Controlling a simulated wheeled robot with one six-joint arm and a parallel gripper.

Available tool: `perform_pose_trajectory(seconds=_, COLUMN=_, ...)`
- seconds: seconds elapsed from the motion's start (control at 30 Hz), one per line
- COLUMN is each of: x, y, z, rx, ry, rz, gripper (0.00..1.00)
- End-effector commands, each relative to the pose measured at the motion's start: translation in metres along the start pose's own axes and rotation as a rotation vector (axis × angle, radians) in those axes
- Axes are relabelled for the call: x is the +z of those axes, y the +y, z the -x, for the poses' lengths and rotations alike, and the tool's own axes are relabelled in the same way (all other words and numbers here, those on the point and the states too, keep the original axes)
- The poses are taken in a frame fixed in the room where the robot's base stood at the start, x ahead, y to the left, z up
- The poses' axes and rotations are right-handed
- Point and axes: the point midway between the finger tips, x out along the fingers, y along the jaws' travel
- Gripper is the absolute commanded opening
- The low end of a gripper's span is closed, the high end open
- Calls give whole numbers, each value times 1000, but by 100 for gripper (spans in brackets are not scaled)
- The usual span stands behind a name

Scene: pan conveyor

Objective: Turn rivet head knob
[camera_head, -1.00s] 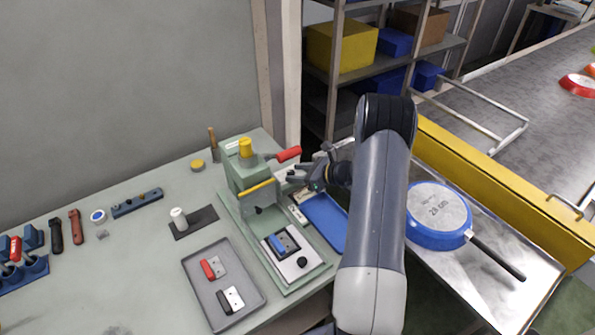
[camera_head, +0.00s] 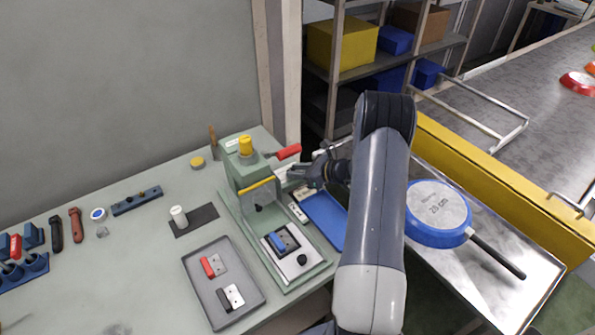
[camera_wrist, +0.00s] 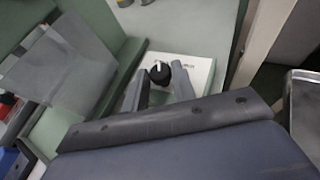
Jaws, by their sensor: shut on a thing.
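The rivet head knob (camera_wrist: 159,74) is a small black knob with a white pointer mark on a white plate (camera_wrist: 190,66) in the wrist view. My gripper (camera_wrist: 160,78) has one finger on each side of it and is shut on it. In the head view my gripper (camera_head: 297,172) reaches in from the right, beside the green press (camera_head: 245,175), and hides the knob. The press has a yellow cap, a red-handled lever (camera_head: 288,152) and a front plate holding a blue-and-grey part (camera_head: 278,241).
A grey tray (camera_head: 190,293) with a red and a black handle lies left of the press. A blue tray (camera_head: 325,215) lies close below my gripper. A blue pan (camera_head: 438,215) sits on the metal table at right. My arm crosses between them.

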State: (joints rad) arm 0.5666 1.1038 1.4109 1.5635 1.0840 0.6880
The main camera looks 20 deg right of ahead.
Motion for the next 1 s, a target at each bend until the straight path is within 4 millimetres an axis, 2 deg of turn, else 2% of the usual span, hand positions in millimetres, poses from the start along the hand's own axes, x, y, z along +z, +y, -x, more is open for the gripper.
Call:
perform_pose_trajectory(seconds=0.27, x=-4, y=3, z=-2, rx=-87, ry=0, rz=-35, gripper=2)
perform_pose_trajectory(seconds=1.0, x=-5, y=13, z=-6, rx=-489, ry=-3, rz=-199, gripper=2)
